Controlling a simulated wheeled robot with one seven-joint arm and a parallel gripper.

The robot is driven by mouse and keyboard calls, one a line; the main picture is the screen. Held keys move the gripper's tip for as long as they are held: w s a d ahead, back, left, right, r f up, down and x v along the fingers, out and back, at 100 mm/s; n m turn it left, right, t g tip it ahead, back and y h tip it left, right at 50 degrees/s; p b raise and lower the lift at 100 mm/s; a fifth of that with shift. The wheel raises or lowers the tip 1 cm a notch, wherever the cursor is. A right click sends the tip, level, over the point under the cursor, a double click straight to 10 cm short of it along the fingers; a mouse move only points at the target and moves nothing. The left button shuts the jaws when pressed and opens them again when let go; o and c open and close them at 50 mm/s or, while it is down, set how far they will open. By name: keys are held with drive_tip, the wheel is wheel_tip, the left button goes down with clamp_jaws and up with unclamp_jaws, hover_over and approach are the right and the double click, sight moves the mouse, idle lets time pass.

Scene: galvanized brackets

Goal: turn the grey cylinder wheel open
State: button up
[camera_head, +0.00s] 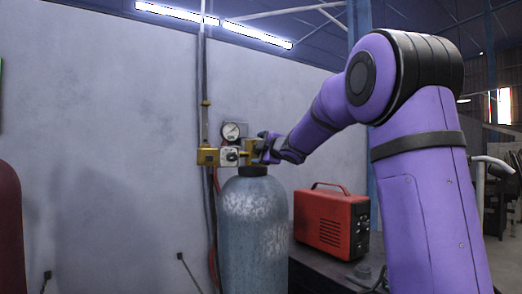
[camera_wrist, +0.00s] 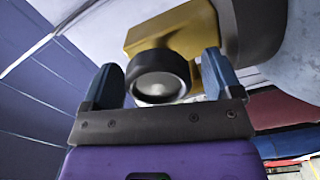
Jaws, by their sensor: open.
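The grey cylinder (camera_head: 253,225) stands upright against the wall in the head view, with a dark neck and a brass valve on top. In the wrist view the brass valve body (camera_wrist: 180,35) carries a dark round wheel (camera_wrist: 158,80) with a pale centre. My gripper (camera_wrist: 160,72) is open, with one blue finger on each side of the wheel. I cannot tell whether either finger touches it. In the head view my gripper (camera_head: 264,149) is at the valve from the right and hides the wheel.
A pressure gauge (camera_head: 231,131) and brass fittings (camera_head: 208,156) sit left of the valve, near a wall pipe. A red machine (camera_head: 330,222) stands on a dark bench to the right of the cylinder. A dark red cylinder (camera_head: 8,230) stands at the far left.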

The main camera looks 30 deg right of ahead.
drive_tip(key=s, duration=1)
drive_tip(key=shift+s+d, duration=0.15)
drive_tip(key=shift+s, duration=0.25)
drive_tip(key=shift+s, duration=0.1)
drive_tip(key=s+a+f+m+g, duration=0.4)
drive_tip(key=s+a+f+m, duration=0.1)
drive_tip(key=s, duration=0.6)
drive_tip(key=s+a+f+m+g, duration=0.4)
drive_tip(key=s+a+f, duration=0.3)
drive_tip(key=s+f, duration=0.2)
drive_tip(key=s+a+f+m+g, duration=0.4)
drive_tip(key=s+a+f+m, duration=0.2)
drive_tip(key=s, duration=0.7)
drive_tip(key=shift+s+a+f+m+g+h, duration=0.3)
drive_tip(key=shift+f+g, duration=0.1)
drive_tip(key=shift+f, duration=0.4)
drive_tip(key=shift+w, duration=0.1)
